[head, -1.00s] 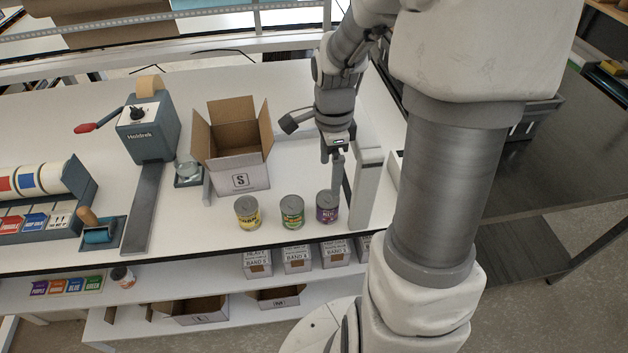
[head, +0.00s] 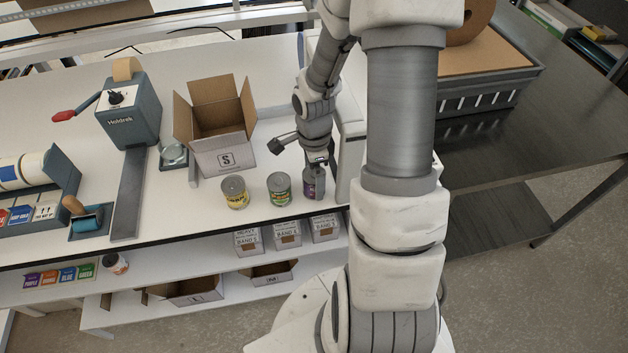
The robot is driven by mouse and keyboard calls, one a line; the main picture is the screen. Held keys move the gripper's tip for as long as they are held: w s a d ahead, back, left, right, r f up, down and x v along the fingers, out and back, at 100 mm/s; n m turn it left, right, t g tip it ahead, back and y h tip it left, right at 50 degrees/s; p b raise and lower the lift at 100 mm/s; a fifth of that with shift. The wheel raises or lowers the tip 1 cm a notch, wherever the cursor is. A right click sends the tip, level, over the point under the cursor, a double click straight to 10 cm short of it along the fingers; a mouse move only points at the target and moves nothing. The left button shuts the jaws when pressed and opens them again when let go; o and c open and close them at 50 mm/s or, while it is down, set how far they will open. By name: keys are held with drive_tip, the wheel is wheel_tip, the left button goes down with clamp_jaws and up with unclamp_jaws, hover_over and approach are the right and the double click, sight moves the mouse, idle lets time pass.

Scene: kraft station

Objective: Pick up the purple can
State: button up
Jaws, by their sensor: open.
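The purple can (head: 314,188) stands upright near the front edge of the white table, at the right end of a row of cans. My gripper (head: 315,169) is open and points down at the top of the can. The fingers overlap the can's upper part and hide much of its lid. I cannot tell whether they touch it. The lower purple side of the can still shows.
A green can (head: 279,190) and a yellow can (head: 235,192) stand just left of the purple one. An open cardboard box (head: 219,155) is behind them. An upright pale panel (head: 343,165) stands close on the right. Labelled boxes (head: 287,234) sit on the shelf below.

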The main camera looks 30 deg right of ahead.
drive_tip(key=shift+f, duration=0.3)
drive_tip(key=c, duration=1.5)
drive_tip(key=shift+r, duration=0.1)
drive_tip(key=shift+c, duration=0.2)
